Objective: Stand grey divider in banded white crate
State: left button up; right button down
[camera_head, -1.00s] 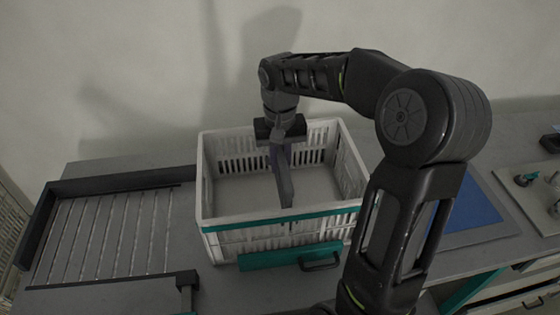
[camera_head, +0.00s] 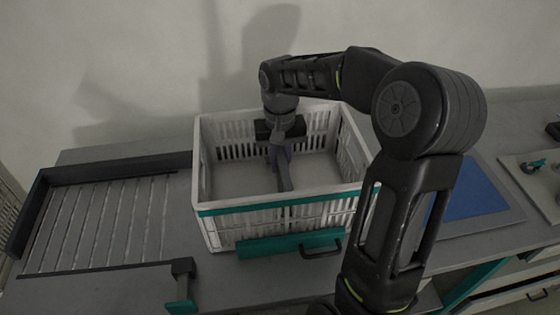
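The white crate (camera_head: 210,224) stands on the table with a teal band along its front rim. A thin grey divider (camera_head: 285,178) is upright inside the crate, near its middle, seen almost edge-on and running front to back. My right gripper (camera_head: 281,148) reaches down into the crate from above and appears shut on the divider's top. Whether the divider's lower edge touches the crate floor cannot be told. My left gripper is not in view.
A dark-framed roller rack (camera_head: 100,230) lies left of the crate. A teal bar with a dark handle (camera_head: 320,248) is at the crate's front. A blue mat (camera_head: 468,195) lies to the right. The crate floor is bare on both sides of the divider.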

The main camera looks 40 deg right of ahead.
aim_at(280, 148)
jog(key=shift+f+b, duration=0.7)
jog(key=shift+f, duration=0.35)
jog(key=c, duration=1.3)
grip_release()
jog(key=shift+r, duration=3.95)
